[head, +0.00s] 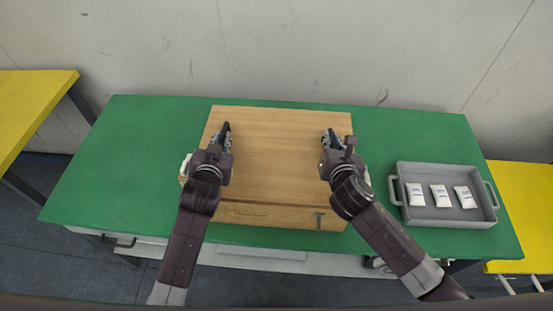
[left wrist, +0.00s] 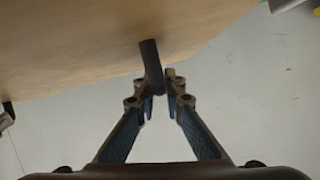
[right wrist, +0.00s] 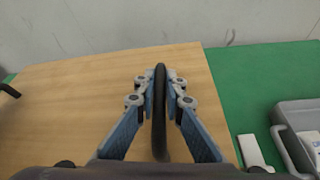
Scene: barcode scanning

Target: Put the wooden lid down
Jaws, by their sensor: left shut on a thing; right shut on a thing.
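The wooden lid (head: 275,150) is a flat light-brown panel above the wooden box (head: 265,214) on the green table. My left gripper (head: 225,132) is shut on the dark handle at the lid's left side; this handle (left wrist: 150,62) stands between the fingers in the left wrist view. My right gripper (head: 328,138) is shut on the right handle (right wrist: 159,100), seen upright between its fingers in the right wrist view. The lid hides the box's inside. I cannot tell whether the lid touches the box rim all around.
A grey tray (head: 411,216) with three white packets (head: 440,196) stands at the right of the green table (head: 115,170). A white item (right wrist: 251,151) lies right of the box. The table's left part is clear. A wall stands close behind.

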